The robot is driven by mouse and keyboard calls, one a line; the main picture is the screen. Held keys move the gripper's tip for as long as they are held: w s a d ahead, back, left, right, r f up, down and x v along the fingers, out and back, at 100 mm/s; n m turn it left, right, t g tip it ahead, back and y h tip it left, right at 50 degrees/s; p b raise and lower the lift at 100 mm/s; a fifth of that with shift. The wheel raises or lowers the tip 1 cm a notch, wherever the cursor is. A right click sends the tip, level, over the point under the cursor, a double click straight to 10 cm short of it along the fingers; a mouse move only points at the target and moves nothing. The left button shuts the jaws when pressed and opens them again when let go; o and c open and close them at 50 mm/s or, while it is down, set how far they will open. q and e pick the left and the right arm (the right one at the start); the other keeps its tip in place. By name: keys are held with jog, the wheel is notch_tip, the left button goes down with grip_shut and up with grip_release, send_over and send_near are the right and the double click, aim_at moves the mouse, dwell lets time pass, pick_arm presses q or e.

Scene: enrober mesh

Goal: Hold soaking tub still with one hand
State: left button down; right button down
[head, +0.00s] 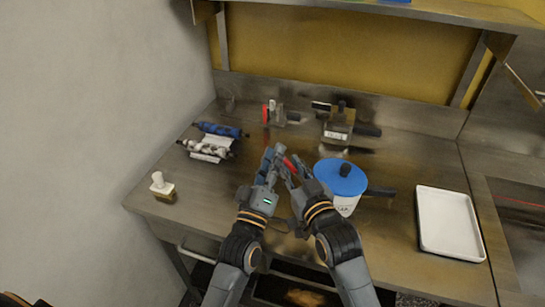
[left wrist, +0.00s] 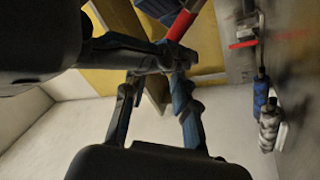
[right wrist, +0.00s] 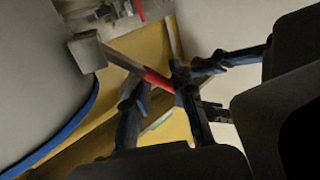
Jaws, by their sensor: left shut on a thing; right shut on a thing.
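The soaking tub appears to be the round white container (head: 345,206) with a blue lid (head: 325,178) and dark knob, upright on the metal counter. Its pale side and blue rim fill the left of the right wrist view (right wrist: 40,75). A slim tool with a red part (right wrist: 157,79) and grey end block (right wrist: 87,52) lies between my grippers; its red part shows in the left wrist view (left wrist: 181,25). My left gripper (head: 271,156) and right gripper (head: 288,171) are close together left of the tub, both apparently shut on this tool. Fingers partly hide the grip. Neither visibly grips the tub.
A white tray (head: 448,222) lies at the right. A grey device (head: 338,127) and red-marked item (head: 271,110) stand at the back. The left-front counter is clear.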

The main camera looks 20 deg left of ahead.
pick_arm(q)
jog(key=shift+a+f, duration=0.9)
jog(key=shift+a, duration=0.1)
jog(key=c, duration=1.4)
grip_release()
jog(key=shift+d+r, duration=0.1)
jog(key=shift+r, duration=0.2)
jog(key=v, duration=1.2)
jog(key=shift+d, duration=0.15)
